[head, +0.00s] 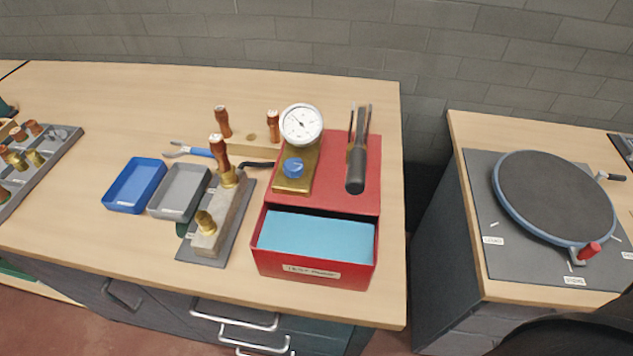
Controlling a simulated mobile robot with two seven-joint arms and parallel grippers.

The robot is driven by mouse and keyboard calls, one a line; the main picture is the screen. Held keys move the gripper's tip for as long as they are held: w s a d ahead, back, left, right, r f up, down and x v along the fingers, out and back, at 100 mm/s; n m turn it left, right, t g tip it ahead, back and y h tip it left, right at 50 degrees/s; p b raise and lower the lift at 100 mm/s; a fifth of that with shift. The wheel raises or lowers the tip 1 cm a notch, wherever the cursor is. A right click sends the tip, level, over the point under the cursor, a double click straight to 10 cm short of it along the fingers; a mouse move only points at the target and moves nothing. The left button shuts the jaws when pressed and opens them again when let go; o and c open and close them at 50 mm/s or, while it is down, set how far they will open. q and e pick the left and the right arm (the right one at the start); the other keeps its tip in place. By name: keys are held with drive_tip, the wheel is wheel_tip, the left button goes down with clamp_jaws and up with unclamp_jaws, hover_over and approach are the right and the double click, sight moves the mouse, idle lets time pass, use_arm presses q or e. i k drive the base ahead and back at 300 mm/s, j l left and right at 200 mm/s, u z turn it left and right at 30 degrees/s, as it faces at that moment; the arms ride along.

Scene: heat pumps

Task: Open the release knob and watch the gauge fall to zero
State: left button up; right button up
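The pressure gauge (301,124) has a round white dial and stands on a brass block (293,186) on top of the red box. Its thin dark needle is visible, but the scale is too small to read. A blue knob (294,168), which looks like the release knob, sits on the brass block just below the gauge. Whether it is open or closed cannot be told. A lever with a black grip (356,171) lies to the right of the gauge on the red box (316,282). Neither of my grippers is in view.
Left of the box are a grey fixture with brass and copper fittings (216,225), a grey tray (180,192), a blue tray (135,187) and blue-handled pliers (195,151). A round turntable (555,195) stands on the right bench, across a gap.

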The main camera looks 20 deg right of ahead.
sight(293, 167)
drive_tip(key=k+l+u, duration=0.75)
drive_tip(key=l, duration=0.1)
